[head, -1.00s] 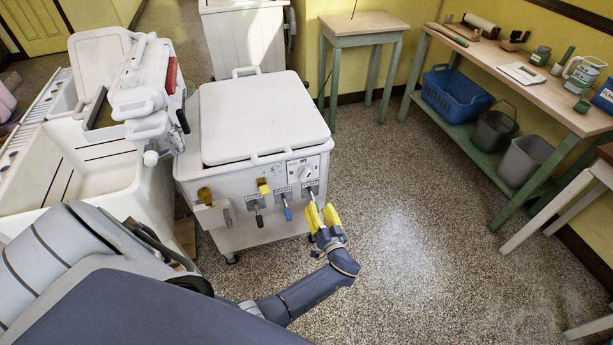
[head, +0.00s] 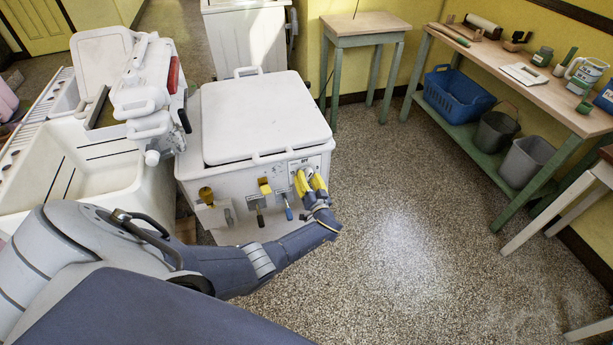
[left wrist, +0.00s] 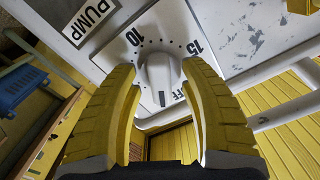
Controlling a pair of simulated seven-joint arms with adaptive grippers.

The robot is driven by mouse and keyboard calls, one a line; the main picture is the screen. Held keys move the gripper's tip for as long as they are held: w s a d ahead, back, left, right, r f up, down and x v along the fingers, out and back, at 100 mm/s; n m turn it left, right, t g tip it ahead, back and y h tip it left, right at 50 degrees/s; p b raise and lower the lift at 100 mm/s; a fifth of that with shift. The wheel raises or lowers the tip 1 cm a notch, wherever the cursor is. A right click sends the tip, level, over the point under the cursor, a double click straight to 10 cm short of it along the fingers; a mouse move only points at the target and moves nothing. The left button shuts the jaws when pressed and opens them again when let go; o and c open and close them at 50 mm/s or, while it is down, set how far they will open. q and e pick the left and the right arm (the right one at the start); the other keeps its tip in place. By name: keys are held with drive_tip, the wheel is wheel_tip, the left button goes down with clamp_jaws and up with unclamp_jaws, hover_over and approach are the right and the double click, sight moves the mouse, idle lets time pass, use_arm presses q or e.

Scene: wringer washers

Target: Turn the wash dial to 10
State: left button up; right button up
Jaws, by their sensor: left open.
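The white washer (head: 235,235) stands at centre left in the head view, with a control panel on its front. The wash dial (left wrist: 160,72) is a white ridged knob in the left wrist view, with 10 at its upper left, 15 at its upper right and a partly hidden OFF mark below. My left gripper (head: 310,182) has yellow fingers and is at the right end of the panel, covering the dial's spot there. Its fingers are open, one on each side of the dial; contact is unclear. My right gripper is not in view.
A PUMP label (left wrist: 92,20) is left of the dial. Levers with black (head: 260,219) and blue (head: 288,212) tips hang below the panel. A wringer (head: 140,95) and sink stand left. A bench (head: 560,95) is at right, with free floor between.

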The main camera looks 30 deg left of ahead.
use_arm(q)
drive_tip(key=shift+w+a, duration=0.3)
drive_tip(key=shift+a, duration=0.15)
drive_tip(key=shift+c, duration=0.4)
clamp_jaws()
